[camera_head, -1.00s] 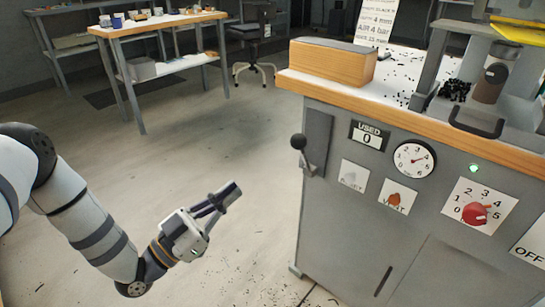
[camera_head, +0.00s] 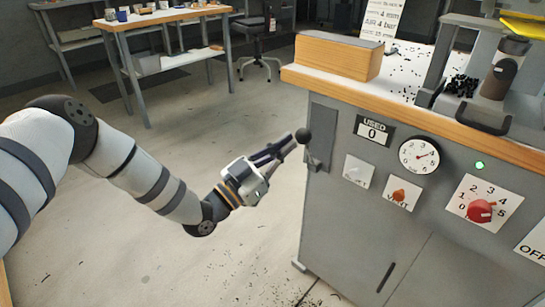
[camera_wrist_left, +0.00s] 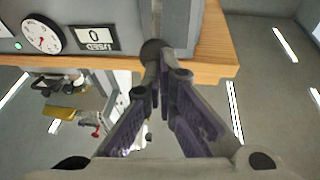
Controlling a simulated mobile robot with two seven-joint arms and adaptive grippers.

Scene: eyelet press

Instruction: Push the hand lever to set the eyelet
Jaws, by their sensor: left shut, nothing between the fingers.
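The hand lever has a round black knob (camera_head: 303,136) on a short metal arm at a slotted grey plate (camera_head: 319,131), at the left end of the cabinet front. My left gripper (camera_head: 291,143) is shut and empty. Its fingertips are right at the knob, on its left side in the head view; I cannot tell whether they touch it. In the left wrist view the knob (camera_wrist_left: 152,47) sits just beyond the fingertips (camera_wrist_left: 160,79). The USED counter (camera_head: 373,132) reads 0. My right gripper is not in view.
The grey press cabinet (camera_head: 345,225) has a gauge (camera_head: 419,155), a lit green lamp (camera_head: 479,165), an orange knob (camera_head: 398,195) and a red dial (camera_head: 480,211). A wooden block (camera_head: 337,56) stands on its top.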

